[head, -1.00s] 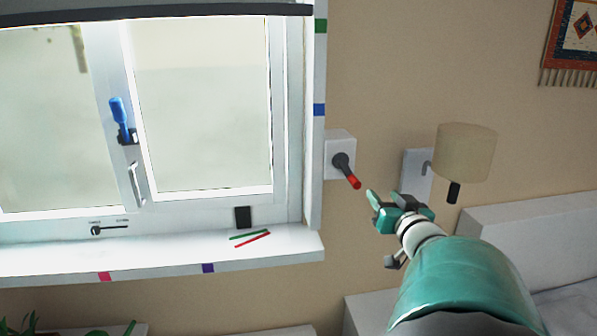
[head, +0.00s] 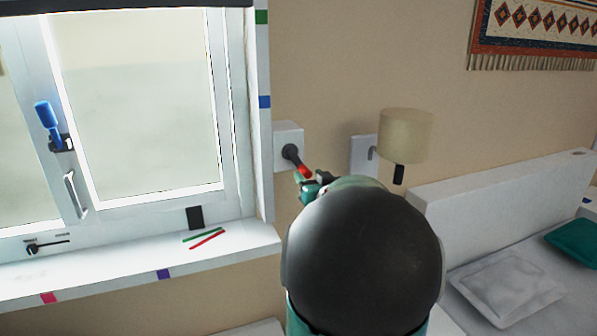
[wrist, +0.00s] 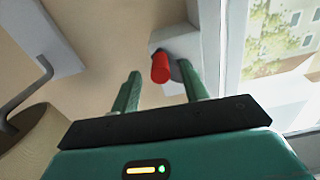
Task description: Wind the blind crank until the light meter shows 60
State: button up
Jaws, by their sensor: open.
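The blind crank has a white wall box (head: 288,140), a dark arm (head: 292,154) and a red handle (head: 305,172) pointing down and right. The red handle shows in the wrist view (wrist: 160,69) between the tips of my gripper's two green fingers. My gripper (head: 313,184) is open at the handle, partly hidden behind my arm in the head view. I cannot tell whether a finger touches the handle. The dark blind edge (head: 120,5) is at the window's top. A small black upright item (head: 195,217) stands on the sill; it may be the light meter, and no reading is legible.
A beige lamp (head: 405,135) hangs from a white wall plate just right of the crank. The window frame and sill (head: 120,265) lie to the left, with a green and a red stick (head: 207,241) on the sill. A bed with pillows (head: 505,288) is at the lower right.

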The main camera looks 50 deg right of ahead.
aim_at(308, 175)
jog(key=x, duration=0.4)
jog(key=shift+w+d, duration=0.1)
jog(key=shift+w, duration=0.15)
jog(key=c, duration=0.8)
